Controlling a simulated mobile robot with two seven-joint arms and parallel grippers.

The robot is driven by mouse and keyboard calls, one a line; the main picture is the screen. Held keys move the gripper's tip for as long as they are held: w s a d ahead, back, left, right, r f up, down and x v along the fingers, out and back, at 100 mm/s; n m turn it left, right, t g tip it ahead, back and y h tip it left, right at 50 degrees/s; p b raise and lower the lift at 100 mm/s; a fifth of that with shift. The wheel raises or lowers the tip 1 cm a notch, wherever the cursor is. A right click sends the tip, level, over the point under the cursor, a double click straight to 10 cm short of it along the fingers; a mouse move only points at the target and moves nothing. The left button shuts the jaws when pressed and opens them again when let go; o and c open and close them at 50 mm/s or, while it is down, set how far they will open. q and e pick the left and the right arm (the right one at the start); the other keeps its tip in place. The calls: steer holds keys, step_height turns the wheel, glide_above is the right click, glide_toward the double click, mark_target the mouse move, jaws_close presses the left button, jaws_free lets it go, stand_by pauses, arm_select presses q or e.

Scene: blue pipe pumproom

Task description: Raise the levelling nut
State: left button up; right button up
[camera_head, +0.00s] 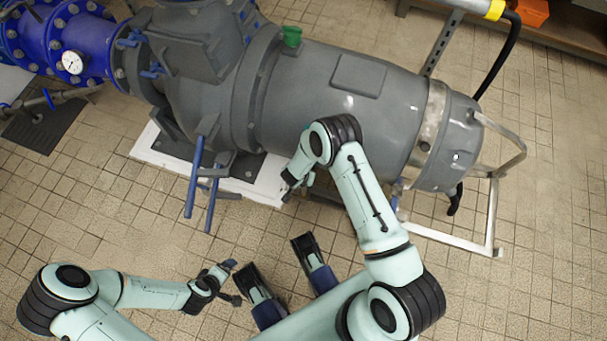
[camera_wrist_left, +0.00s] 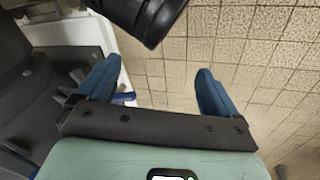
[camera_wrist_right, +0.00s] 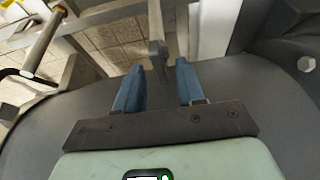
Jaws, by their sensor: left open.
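I cannot pick out the levelling nut for certain in any view. The big grey pump body (camera_head: 345,95) lies across the head view on a white plinth (camera_head: 262,184). My right gripper (camera_head: 290,184) is low at the near side of the pump, partly hidden by its own wrist. In the right wrist view its blue fingers (camera_wrist_right: 160,82) are apart, with a narrow grey bar (camera_wrist_right: 157,48) showing between and beyond them; I cannot tell whether they touch it. My left gripper (camera_head: 232,282) is open and empty over the floor, away from the pump.
Blue handles (camera_head: 192,182) stick out from the near side of the pump. A metal frame (camera_head: 490,225) stands at its right end. A blue pipe with a gauge (camera_head: 72,62) is at upper left. The tiled floor (camera_head: 545,260) is clear at right.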

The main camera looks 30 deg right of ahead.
arm_select(q)
steer(key=s+d+r+g+h+p, duration=0.1)
steer(key=s+d+r+g+p, duration=0.1)
steer(key=s+d+r+p, duration=0.1)
steer(key=shift+s+r+p, duration=0.55)
steer(key=shift+s+r, duration=0.45)
steer(key=shift+s, duration=0.8)
arm_select(e)
steer(key=v, duration=1.3)
arm_select(q)
steer(key=shift+d, duration=0.1)
arm_select(e)
steer(key=shift+s, duration=0.1)
